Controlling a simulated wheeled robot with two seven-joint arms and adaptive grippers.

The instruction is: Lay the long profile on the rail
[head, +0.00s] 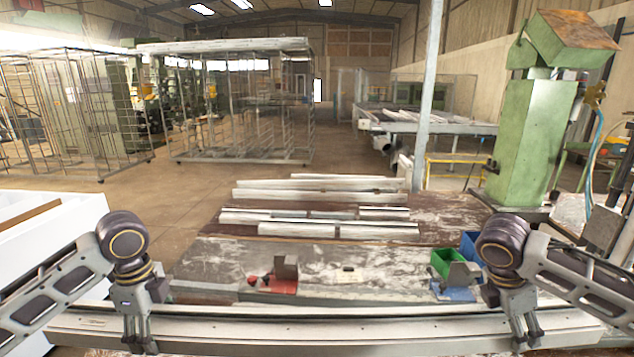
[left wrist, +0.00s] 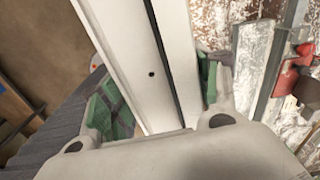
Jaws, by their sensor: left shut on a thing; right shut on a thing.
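The long profile (head: 330,332) is a pale, straight bar across the front of the head view, in front of the bench. My left gripper (head: 140,342) is shut on it near its left end, and my right gripper (head: 525,342) is shut on it near its right end. In the left wrist view the white profile (left wrist: 145,70) lies between the green-padded fingers. A grey strip (left wrist: 265,85), which looks like the rail, runs beside it there, apart from it. A red clamp (head: 283,284) and a blue clamp (head: 455,293) stand on the bench behind the profile.
The bench top (head: 215,262) is worn and mostly clear in the middle. Several pale profiles (head: 320,195) lie further back. A green bin (head: 446,262) and a blue bin (head: 468,246) stand at the right. A green machine (head: 530,140) rises behind the right side.

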